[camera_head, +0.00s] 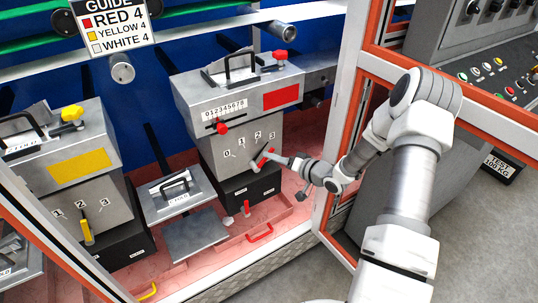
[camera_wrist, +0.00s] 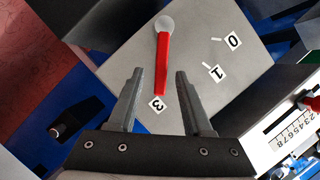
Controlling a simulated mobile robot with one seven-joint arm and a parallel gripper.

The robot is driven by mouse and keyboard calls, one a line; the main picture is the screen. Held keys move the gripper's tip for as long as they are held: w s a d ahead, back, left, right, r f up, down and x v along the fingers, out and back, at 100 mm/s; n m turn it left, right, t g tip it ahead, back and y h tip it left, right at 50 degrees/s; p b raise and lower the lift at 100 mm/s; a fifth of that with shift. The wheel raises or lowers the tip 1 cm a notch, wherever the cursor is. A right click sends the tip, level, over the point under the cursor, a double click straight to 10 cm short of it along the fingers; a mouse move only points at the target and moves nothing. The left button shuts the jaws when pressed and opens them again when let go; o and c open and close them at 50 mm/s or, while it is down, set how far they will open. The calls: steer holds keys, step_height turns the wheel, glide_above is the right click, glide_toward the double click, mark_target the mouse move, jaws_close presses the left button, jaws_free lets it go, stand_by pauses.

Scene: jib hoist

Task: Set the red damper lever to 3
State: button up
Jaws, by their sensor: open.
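The red damper lever (camera_head: 262,158) is on the front of the grey box with the red plate. In the wrist view the lever (camera_wrist: 163,65) runs from its round grey pivot (camera_wrist: 164,24) toward the 3 label (camera_wrist: 157,103), its end just short of it. The 0 label (camera_wrist: 234,41) and 1 label (camera_wrist: 217,73) show to the right; the 2 is hidden there but shows in the head view (camera_head: 257,135). My gripper (camera_wrist: 159,74) is open, one finger on each side of the lever's outer part, with gaps visible. In the head view my gripper (camera_head: 281,160) is at the lever.
A red-knobbed slider (camera_head: 221,127) with a number scale sits above the lever. A yellow-marked box (camera_head: 75,165) with a yellow lever (camera_head: 87,232) stands left. An orange-and-white frame post (camera_head: 350,110) stands close to my arm. A guide sign (camera_head: 112,24) hangs above.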

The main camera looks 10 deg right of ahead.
steer(key=p+v, duration=0.2)
steer(key=v, duration=1.2)
steer(key=shift+s, duration=0.15)
steer(key=shift+d, duration=0.1)
step_height(320, 180, up, 26)
steer(key=n+g+h+p, duration=0.3)
steer(key=h+p, duration=0.4)
steer(key=h, duration=0.4)
steer(key=s+a+r+g+y+p, duration=0.1)
steer(key=s+a+r, duration=0.3)
steer(key=s, duration=0.3)
steer(key=s+a+r+g+p, duration=0.1)
steer(key=s+a+r, duration=0.3)
steer(key=s, duration=0.4)
steer(key=s+a+r+g+y+p, duration=0.1)
steer(key=s+a+r+p, duration=0.1)
steer(key=s+a+r, duration=0.2)
steer(key=s, duration=0.3)
steer(key=shift+s+g+y+p, duration=0.3)
steer(key=shift+s+p, duration=0.05)
steer(key=shift+s, duration=0.05)
steer(key=shift+d, duration=0.1)
